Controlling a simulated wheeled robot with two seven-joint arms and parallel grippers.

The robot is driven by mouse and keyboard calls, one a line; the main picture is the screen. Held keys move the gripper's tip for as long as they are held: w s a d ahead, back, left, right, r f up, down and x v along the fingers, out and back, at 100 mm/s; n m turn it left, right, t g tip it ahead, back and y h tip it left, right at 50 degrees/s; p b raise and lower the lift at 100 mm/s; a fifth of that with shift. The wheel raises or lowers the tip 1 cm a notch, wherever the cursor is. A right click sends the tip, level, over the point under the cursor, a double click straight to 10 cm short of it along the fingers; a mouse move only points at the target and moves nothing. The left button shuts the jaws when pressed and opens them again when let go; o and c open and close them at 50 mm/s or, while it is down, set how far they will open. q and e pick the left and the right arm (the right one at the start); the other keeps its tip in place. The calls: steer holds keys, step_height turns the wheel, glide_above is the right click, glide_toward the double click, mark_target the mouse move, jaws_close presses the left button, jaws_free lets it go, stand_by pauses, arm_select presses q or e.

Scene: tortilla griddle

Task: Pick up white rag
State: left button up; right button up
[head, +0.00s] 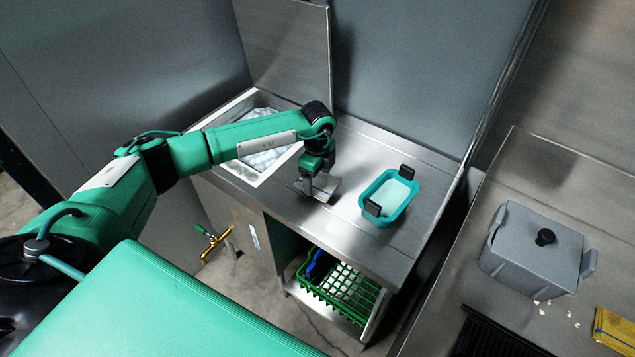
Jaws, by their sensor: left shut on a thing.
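A small pale grey-white cloth, the white rag (327,184), is on the steel counter just left of the teal tub. My left gripper (309,191) points down at the rag and is shut on it. The gripper hides part of the rag, and the rag appears to be still at counter height. My right gripper is not in view.
The teal tub (367,189) with black handles stands right of the rag on the steel counter (352,238). A green crate (352,311) sits on the shelf below. A grey lidded pot (520,262) and yellow cloth (613,329) are at right.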

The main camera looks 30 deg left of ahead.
arm_select(q)
step_height(320, 180, up, 18)
steer(key=b, duration=0.4)
steer(key=shift+f, duration=0.2)
steer(key=shift+d, duration=0.15)
